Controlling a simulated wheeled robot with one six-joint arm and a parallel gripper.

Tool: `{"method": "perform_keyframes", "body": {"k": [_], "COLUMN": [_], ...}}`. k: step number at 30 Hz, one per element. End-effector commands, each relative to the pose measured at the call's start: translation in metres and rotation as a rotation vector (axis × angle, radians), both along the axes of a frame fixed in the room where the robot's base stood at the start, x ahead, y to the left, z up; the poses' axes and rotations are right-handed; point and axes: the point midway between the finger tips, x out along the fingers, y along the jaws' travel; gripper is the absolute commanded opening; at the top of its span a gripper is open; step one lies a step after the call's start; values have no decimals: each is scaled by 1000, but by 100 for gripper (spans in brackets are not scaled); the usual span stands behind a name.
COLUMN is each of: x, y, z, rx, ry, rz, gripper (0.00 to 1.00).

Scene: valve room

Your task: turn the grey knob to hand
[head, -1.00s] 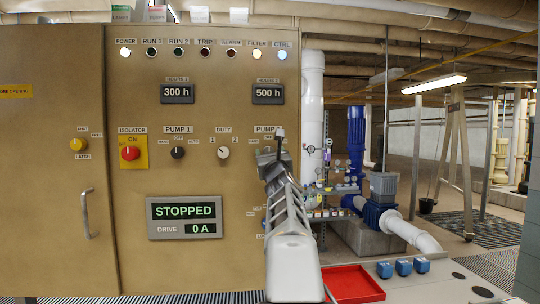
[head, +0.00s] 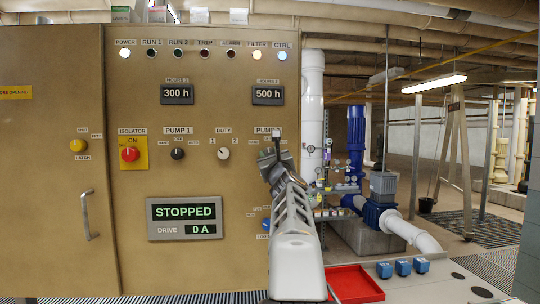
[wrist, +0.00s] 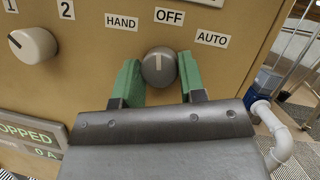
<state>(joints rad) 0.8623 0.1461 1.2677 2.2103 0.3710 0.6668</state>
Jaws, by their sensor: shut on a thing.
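The grey knob (wrist: 158,68) is a round selector with a pale pointer line, on the tan panel in the wrist view. Its line points up, about toward the OFF label (wrist: 169,17). The HAND label (wrist: 121,22) is to the upper left and the AUTO label (wrist: 211,39) to the upper right. My gripper (wrist: 159,76) has a green finger on each side of the knob and is shut on it. In the head view my gripper (head: 276,138) is at the PUMP 2 spot, and my arm hides the knob there.
The cream DUTY knob (wrist: 33,44) is to the left in the wrist view. The head view shows the black PUMP 1 knob (head: 178,153), the red isolator knob (head: 130,154) and a STOPPED display (head: 184,211). A red tray (head: 355,284) and blue blocks (head: 403,267) are at lower right.

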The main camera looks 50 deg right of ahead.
Motion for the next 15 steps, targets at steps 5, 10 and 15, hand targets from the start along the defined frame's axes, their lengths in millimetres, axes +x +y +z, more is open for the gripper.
{"method": "perform_keyframes", "body": {"k": [5,10,15], "x": [-1,-1,-1], "y": [-2,-2,-2], "z": [2,2,2], "rx": [-117,-225,-322], "ry": [100,192,273], "rz": [-1,0,1], "gripper": [14,14,14]}}
